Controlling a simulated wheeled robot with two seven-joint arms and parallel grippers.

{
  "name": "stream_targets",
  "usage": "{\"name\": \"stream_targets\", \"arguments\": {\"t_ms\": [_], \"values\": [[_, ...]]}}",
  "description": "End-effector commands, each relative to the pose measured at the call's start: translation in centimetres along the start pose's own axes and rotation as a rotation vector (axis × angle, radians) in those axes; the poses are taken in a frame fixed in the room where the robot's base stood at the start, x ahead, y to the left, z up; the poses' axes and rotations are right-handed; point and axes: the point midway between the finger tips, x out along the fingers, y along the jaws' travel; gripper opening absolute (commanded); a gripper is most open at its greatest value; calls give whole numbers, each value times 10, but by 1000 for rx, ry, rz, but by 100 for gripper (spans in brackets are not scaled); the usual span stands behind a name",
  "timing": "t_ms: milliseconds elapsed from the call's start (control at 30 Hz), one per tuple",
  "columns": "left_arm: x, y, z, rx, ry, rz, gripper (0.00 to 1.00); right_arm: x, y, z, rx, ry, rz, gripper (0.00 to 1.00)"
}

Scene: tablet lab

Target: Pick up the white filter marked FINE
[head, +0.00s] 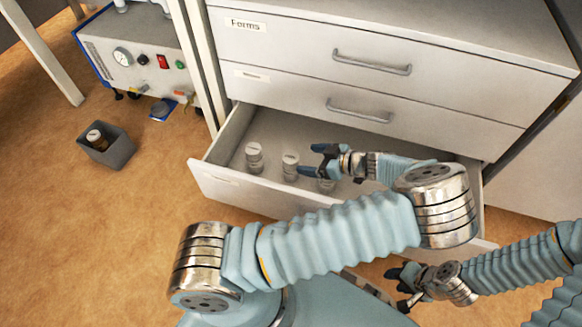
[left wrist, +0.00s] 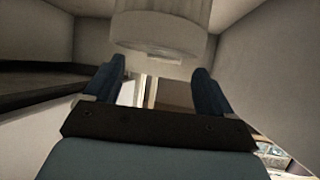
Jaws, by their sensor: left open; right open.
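Three pale cylindrical filters stand in the open bottom drawer (head: 215,178): a left one (head: 254,157), a middle one (head: 290,165) and a right one (head: 326,186), the last partly hidden by my left arm. I cannot read their markings, so I cannot tell which is FINE. My left gripper (head: 311,160) is open inside the drawer, pointing left, its fingertips close to the middle filter. In the left wrist view, a pale cylinder (left wrist: 160,32) fills the space just past the open fingertips (left wrist: 157,80); contact is not clear. My right gripper (head: 398,288) is open and empty outside the drawer.
Two closed drawers with handles, the top labelled Forms (head: 245,24), are above the open one.

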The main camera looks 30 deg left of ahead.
Motion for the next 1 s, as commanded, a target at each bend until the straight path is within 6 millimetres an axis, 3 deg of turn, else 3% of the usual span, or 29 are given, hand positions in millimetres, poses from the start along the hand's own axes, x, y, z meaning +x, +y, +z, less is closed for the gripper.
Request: {"name": "stream_targets", "arguments": {"t_ms": [400, 667, 1000], "values": [[52, -8, 2, 0, 1, -1, 84, 8, 3, 0, 1, 3, 0, 43], [55, -8, 1, 0, 0, 1, 84, 8, 3, 0, 0, 3, 0, 43], [55, -8, 1, 0, 0, 1, 34, 8, 3, 0, 0, 2, 0, 43]]}}
